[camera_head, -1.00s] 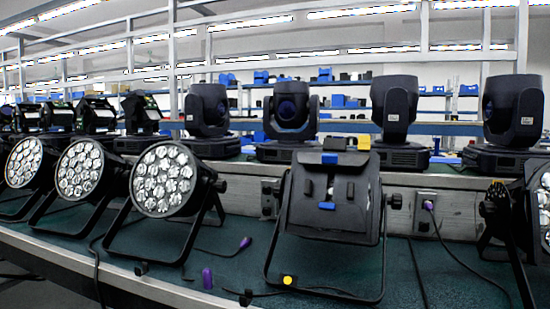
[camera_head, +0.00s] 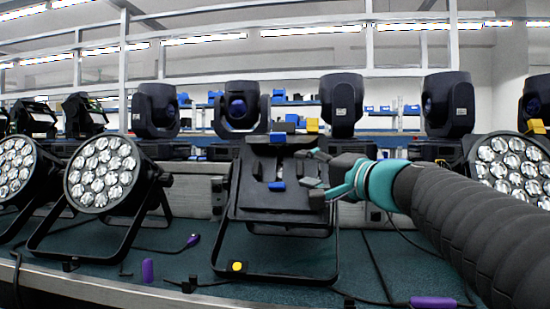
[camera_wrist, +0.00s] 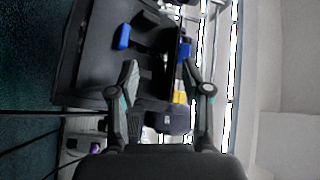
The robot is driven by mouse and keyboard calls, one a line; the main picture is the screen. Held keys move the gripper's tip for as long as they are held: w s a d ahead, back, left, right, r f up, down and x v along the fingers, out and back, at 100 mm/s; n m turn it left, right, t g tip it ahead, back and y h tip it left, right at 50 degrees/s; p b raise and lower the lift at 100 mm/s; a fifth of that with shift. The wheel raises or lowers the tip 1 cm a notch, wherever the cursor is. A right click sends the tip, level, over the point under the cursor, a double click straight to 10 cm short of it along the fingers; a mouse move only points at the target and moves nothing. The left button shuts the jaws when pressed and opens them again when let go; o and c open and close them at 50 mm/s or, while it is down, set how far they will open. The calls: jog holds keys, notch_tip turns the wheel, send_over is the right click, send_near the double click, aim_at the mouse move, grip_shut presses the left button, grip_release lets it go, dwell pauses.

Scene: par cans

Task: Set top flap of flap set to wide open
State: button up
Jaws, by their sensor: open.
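The flap set (camera_head: 285,195) is a black framed panel on a stand, mid-picture in the head view, and its dark panel also shows at left in the wrist view (camera_wrist: 95,50). A blue tab, which looks like the top flap's (camera_head: 277,138), sits at its upper edge; it shows beyond the right finger in the wrist view (camera_wrist: 186,50). A second blue tab (camera_head: 276,186) is lower on the panel (camera_wrist: 122,37). My gripper (camera_head: 306,170) is open and empty at the panel's right side, fingers spread (camera_wrist: 158,65). I cannot tell whether a finger touches the panel.
A round lamp (camera_head: 104,173) stands left of the flap set, and another lamp (camera_head: 512,165) is at right behind my arm. Moving heads (camera_head: 240,108) line the shelf behind. A purple piece (camera_head: 147,270) and cables lie on the green bench top. A yellow block (camera_head: 312,125) is near the upper edge.

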aim_at(281, 138)
jog(key=w+a+r, duration=0.2)
jog(key=w, duration=0.2)
jog(key=w+a+r+t+p, duration=0.1)
jog(key=w+a+r, duration=0.1)
jog(key=w, duration=0.2)
jog(key=w+a+r+m+t+p, duration=0.1)
jog(key=w+a+r, duration=0.1)
jog(key=w, duration=0.3)
jog(key=shift+a+r+y, duration=0.1)
jog(key=shift+r+y, duration=0.1)
jog(key=shift+y, duration=0.1)
grip_shut()
jog(key=shift+r, duration=0.1)
